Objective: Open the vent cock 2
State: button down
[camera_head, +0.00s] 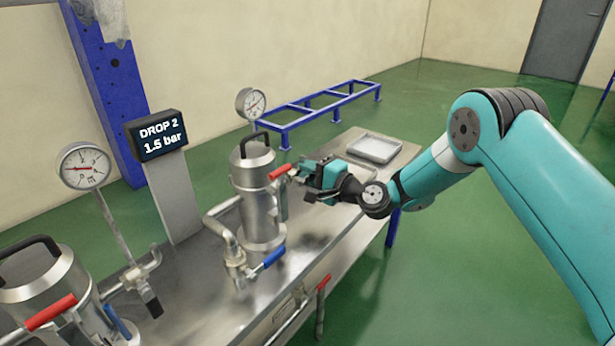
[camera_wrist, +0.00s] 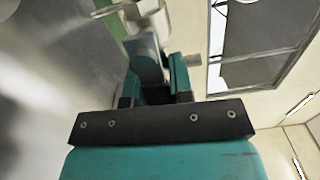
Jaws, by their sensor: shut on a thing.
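The steel vessel (camera_head: 257,200) with a black top handle stands on the bench beside the "DROP 2" display. A short red lever (camera_head: 280,171), apparently the vent cock 2, sticks out from its upper right side. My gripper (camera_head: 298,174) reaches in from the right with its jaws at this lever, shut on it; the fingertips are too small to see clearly. In the wrist view the teal fingers (camera_wrist: 160,80) close around a grey metal part (camera_wrist: 146,62); no red shows there.
The display (camera_head: 158,136) reads 1.5 bar. A blue lever (camera_head: 268,259) sits low on the vessel. Gauges (camera_head: 251,103) rise behind it. Another vessel with a red lever (camera_head: 50,312) stands at the left. A grey tray (camera_head: 374,149) lies on the bench's far end.

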jog(key=shift+r+n, duration=0.15)
jog(key=shift+n, duration=0.35)
jog(key=c, duration=1)
grip_release()
jog(key=shift+d, duration=0.1)
jog(key=b+v, duration=1)
jog(key=v, duration=0.7)
jog(key=shift+s+d, duration=0.1)
jog(key=shift+s, duration=0.05)
